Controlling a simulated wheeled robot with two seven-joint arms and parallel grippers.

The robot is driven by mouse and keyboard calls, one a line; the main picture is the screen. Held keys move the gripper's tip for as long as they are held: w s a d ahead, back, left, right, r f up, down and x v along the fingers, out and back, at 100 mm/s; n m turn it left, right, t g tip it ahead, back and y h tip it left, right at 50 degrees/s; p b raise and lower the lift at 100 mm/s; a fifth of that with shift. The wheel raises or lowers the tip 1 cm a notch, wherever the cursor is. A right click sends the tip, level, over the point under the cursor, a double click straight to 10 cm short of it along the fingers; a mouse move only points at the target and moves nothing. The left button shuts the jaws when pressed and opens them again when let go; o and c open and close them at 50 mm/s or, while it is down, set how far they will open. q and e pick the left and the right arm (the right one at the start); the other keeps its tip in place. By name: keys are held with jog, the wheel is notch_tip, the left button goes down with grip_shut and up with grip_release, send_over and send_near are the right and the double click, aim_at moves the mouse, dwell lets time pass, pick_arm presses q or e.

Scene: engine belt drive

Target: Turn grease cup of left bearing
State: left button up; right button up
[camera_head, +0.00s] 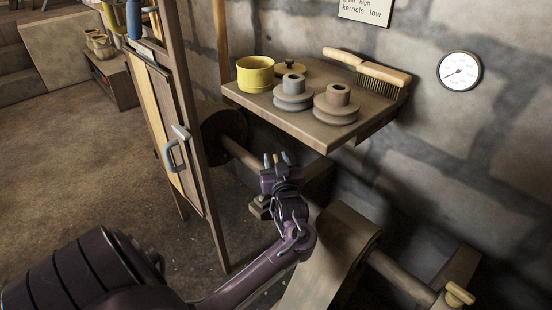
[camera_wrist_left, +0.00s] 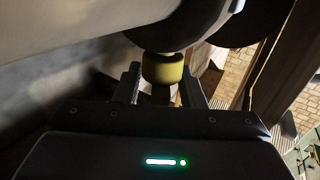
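My left gripper (camera_head: 277,161) reaches over the shaft near the left bearing (camera_head: 262,207). In the left wrist view, the brass-coloured grease cup (camera_wrist_left: 162,68) stands ahead between the two fingers (camera_wrist_left: 162,85). The fingers are apart, one on each side of the cup, with narrow gaps showing; whether the tips touch it I cannot tell. In the head view, the gripper mostly hides this cup and part of the left bearing. A similar brass cup (camera_head: 459,294) sits on the bearing at lower right. My right gripper is not in view.
A wide belt (camera_head: 335,255) crosses the shaft to the right.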

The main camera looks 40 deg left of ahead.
pick_arm(q)
jog(key=shift+w+a, duration=0.4)
jog(key=shift+a, duration=0.15)
grip_shut()
